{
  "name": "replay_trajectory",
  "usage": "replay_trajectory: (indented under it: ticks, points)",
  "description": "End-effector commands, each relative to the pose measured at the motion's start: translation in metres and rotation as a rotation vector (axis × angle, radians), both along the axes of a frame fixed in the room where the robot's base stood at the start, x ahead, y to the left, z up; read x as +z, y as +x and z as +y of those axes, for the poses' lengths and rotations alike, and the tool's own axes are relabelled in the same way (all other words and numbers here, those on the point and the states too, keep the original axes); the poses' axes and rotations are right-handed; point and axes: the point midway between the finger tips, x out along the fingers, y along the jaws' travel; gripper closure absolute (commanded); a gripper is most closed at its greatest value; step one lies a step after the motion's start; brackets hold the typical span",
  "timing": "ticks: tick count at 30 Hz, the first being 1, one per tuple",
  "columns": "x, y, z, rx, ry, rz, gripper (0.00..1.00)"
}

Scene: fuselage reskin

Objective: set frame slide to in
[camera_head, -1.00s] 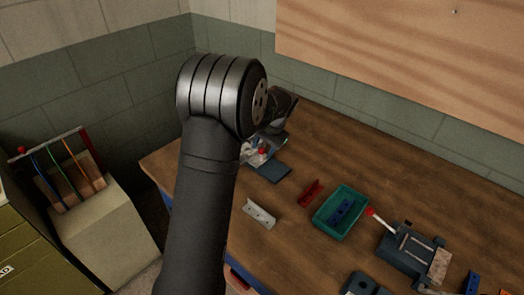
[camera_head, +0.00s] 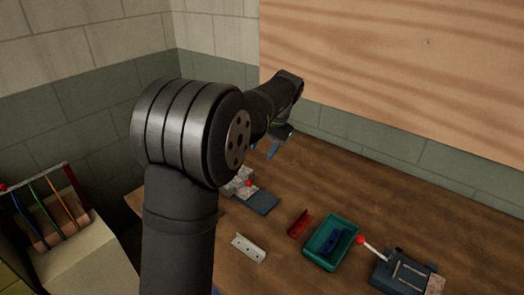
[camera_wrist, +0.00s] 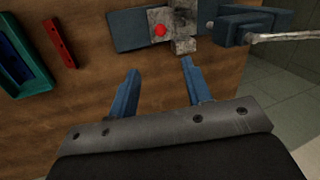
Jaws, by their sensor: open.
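A fixture with a blue-grey plate (camera_head: 264,203), pale metal blocks and a red knob (camera_head: 249,184) stands on the bench. It looks like the frame slide, though no label shows. In the wrist view its plate (camera_wrist: 128,30) lies left of the metal block, and the red knob (camera_wrist: 160,30) is on the block. My gripper (camera_wrist: 158,66) is open and empty, its blue fingers apart and pointing towards the fixture. In the head view my gripper (camera_head: 273,150) is above and behind the fixture, partly hidden by my arm. I cannot tell the slide's position.
A teal tray (camera_head: 312,250) holds a blue part. A red bracket (camera_head: 300,223) and a pale bracket (camera_head: 248,248) lie nearby. A lever fixture (camera_head: 385,275) stands front right. A blue-grey block with a metal rod (camera_wrist: 245,25) stands beside the fixture in the wrist view.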

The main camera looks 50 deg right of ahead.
Motion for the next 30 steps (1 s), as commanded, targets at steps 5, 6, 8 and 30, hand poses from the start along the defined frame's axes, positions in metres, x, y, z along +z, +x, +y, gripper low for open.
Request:
replay_trajectory:
  ticks: [5, 6, 8, 30]
  points:
    - [-0.001, 0.0, 0.0, -0.004, 0.004, -0.001, 0.67]
    - [-0.004, -0.002, 0.0, -0.017, 0.017, -0.007, 0.74]
    - [-0.012, -0.006, 0.0, -0.06, 0.06, -0.025, 0.86]
    - [-0.114, -0.115, -0.018, -1.144, 1.251, -0.55, 1.0]
